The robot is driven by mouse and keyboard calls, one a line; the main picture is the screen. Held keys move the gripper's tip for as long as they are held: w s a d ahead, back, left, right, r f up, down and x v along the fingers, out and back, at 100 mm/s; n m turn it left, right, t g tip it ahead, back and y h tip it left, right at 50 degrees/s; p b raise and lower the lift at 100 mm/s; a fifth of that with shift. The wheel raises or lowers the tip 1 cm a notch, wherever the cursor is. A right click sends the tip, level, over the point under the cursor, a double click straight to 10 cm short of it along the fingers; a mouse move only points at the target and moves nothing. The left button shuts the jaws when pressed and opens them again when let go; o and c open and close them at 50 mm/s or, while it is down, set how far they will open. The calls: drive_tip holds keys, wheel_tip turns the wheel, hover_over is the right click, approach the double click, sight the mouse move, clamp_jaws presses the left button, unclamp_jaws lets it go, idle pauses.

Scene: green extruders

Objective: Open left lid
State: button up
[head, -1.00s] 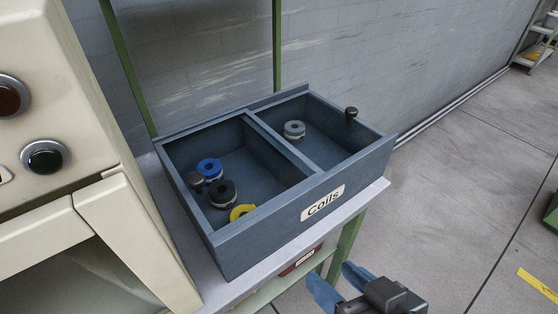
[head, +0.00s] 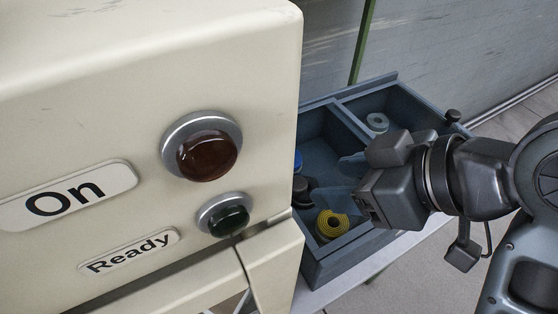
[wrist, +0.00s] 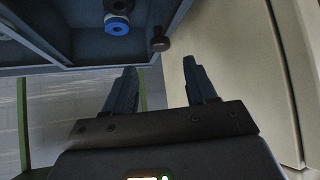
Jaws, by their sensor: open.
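A blue-grey box (head: 313,270) with two compartments stands beside the cream machine. No separate lid panel is clearly visible over either compartment, and I cannot tell whether a clear one covers them. A dark round knob (wrist: 160,44) stands at the box edge in the wrist view, just ahead of and between my fingertips, apart from them. In the head view this left knob is hidden or not distinguishable. My gripper (head: 325,180) is open and empty, over the left compartment in the head view; its two blue fingers (wrist: 159,65) also show in the wrist view.
The cream machine (head: 110,140) fills the left and hides part of the box. A yellow coil (head: 332,223) lies in the left compartment, a grey coil (head: 377,121) in the right. A second dark knob (head: 453,116) stands at the right compartment. Floor is clear at right.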

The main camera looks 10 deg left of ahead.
sight(298, 183)
drive_tip(key=shift+x, duration=3.95)
drive_tip(key=shift+c, duration=0.3)
clamp_jaws()
